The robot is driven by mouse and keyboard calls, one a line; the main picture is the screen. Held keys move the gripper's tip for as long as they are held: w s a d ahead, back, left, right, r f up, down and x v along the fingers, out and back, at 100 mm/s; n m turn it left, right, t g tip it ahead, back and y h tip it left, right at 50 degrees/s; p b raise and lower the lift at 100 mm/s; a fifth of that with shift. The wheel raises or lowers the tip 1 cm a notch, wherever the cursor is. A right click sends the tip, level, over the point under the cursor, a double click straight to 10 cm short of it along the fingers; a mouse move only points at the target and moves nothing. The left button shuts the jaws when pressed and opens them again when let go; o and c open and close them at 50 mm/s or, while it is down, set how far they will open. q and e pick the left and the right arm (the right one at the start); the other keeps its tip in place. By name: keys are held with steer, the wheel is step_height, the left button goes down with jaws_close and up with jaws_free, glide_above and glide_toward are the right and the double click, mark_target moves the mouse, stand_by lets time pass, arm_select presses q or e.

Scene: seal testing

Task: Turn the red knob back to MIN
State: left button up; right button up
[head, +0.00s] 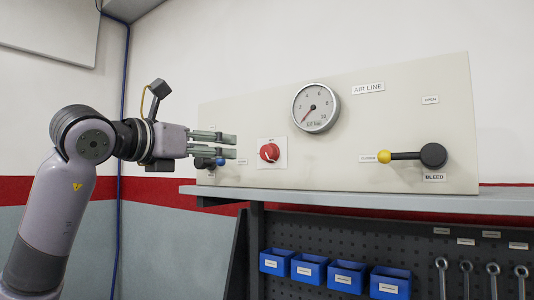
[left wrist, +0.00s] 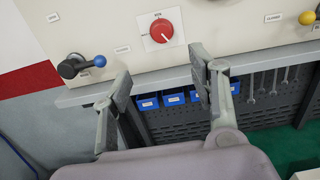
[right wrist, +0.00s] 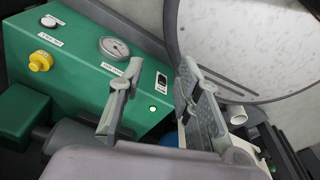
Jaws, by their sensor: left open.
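The red knob (head: 269,152) sits on a white plate on the beige panel (head: 430,120). It also shows at the top of the left wrist view (left wrist: 161,31), where its white mark points to the lower right.
A round gauge (head: 316,108) has its needle at lower left. A yellow-ended bleed lever (head: 405,156) lies level on the right. A blue-ended lever (left wrist: 82,65) is left of the knob, partly behind my left gripper in the head view. A shelf edge (head: 380,198) runs below.

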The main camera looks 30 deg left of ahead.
arm_select(q)
steer(key=w+p, duration=0.1)
steer(key=w, duration=0.1)
arm_select(e)
steer(key=s+r+p, duration=0.1)
steer(key=s+r, duration=0.1)
steer(key=s, duration=0.3)
arm_select(q)
steer(key=p, duration=0.4)
glide_toward(265, 153)
steer(key=w, duration=0.2)
steer(key=w+d, duration=0.1)
steer(key=w, duration=0.2)
steer(key=shift+r, duration=0.1)
steer(key=shift+w+p, duration=0.3)
steer(key=shift+w, duration=0.8)
steer(key=shift+w+d, duration=0.15)
steer(key=shift+w, duration=0.5)
steer(key=shift+w+f, duration=0.15)
steer(key=shift+f, duration=0.05)
arm_select(e)
steer(key=r, duration=0.1)
steer(key=w+r, duration=0.1)
steer(key=r, duration=0.1)
steer(key=w+r, duration=0.1)
steer(key=r, duration=0.1)
steer(key=shift+d+r, duration=0.1)
arm_select(q)
steer(key=shift+c, duration=0.3)
